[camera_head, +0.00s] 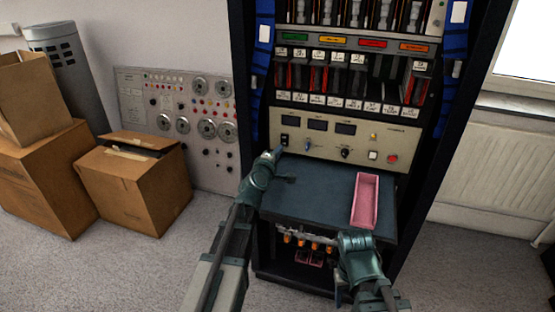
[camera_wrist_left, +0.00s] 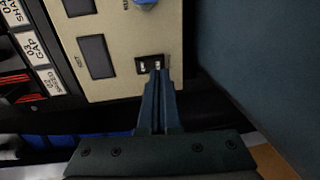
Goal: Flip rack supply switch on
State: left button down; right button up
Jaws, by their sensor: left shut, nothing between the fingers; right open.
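The rack supply switch appears to be the small black rocker (camera_head: 284,138) at the left end of the beige control panel (camera_head: 325,148). It also shows in the left wrist view as a black rocker with pale marks (camera_wrist_left: 143,65). My left gripper (camera_head: 278,151) is shut and empty, its fingertips at the switch. In the left wrist view the tips (camera_wrist_left: 158,75) overlap the rocker's edge; I cannot tell whether they press it. The tips hide part of the rocker, and its position is unclear. My right gripper (camera_head: 356,239) is open and empty, near the shelf's front edge.
A pink tray (camera_head: 367,203) lies on the right of the dark shelf (camera_head: 325,185). A blue knob (camera_wrist_left: 144,3) and dark displays (camera_wrist_left: 97,57) are near the switch. A red button (camera_head: 392,158) is at the panel's right. Cardboard boxes (camera_head: 135,190) stand at left.

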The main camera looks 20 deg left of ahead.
aim_at(284, 140)
pick_arm(q)
jog(key=shift+w+f, duration=0.15)
jog(key=shift+w, duration=1.1)
jog(key=shift+w, duration=0.2)
